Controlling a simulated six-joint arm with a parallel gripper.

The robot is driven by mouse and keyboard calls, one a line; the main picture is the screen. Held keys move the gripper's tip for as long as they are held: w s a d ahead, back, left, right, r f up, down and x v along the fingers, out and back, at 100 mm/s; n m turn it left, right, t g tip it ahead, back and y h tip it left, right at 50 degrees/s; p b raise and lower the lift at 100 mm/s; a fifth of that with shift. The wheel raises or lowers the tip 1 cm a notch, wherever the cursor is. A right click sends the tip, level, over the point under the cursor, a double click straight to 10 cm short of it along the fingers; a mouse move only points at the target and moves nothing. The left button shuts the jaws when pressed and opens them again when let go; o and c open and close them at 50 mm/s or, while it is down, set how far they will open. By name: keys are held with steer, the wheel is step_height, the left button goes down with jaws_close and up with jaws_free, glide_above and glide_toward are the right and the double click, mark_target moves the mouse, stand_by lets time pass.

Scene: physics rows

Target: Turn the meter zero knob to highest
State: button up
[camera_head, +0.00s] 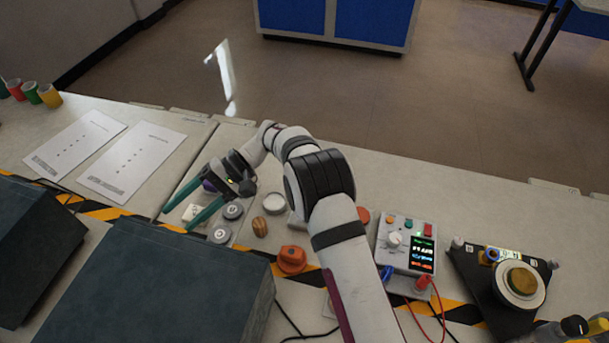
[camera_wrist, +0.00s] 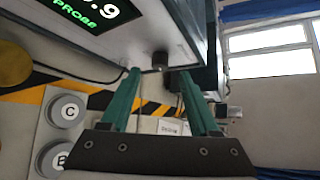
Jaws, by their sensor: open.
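In the head view my gripper (camera_head: 177,219) is at the left, close to the back of a dark box (camera_head: 150,275). The knob is hidden there, and its setting is unclear.
Grey buttons (camera_head: 233,211) lie close to my gripper; one marked C (camera_wrist: 68,112) shows in the wrist view. An orange knob (camera_head: 291,260) and a white device (camera_head: 407,246) with cables stand right. A second dark box (camera_head: 35,245) is left. Papers (camera_head: 130,160) lie flat behind.

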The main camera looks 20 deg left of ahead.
steer(key=v, duration=1.3)
steer(key=s+d+r+m+t+h, duration=0.1)
steer(key=s+d+r+m+t, duration=0.1)
steer(key=d+r, duration=0.2)
steer(key=s+d+r+m+t+h, duration=0.1)
steer(key=s+d+r+m+t, duration=0.2)
steer(key=d, duration=0.8)
steer(key=shift+d+r+h, duration=0.25)
steer(key=shift+r+h, duration=0.15)
steer(key=shift+r, duration=0.25)
steer(key=s+a+f+n+y, duration=0.1)
steer(key=a, duration=0.7)
steer(key=s+a+f+n, duration=0.1)
steer(key=a+f, duration=0.1)
steer(key=a, duration=0.6)
steer(key=a+x, duration=0.1)
steer(key=x, duration=1.4)
steer(key=shift+w+a+t, duration=0.15)
steer(key=shift+w+t, duration=0.15)
steer(key=shift+w, duration=0.05)
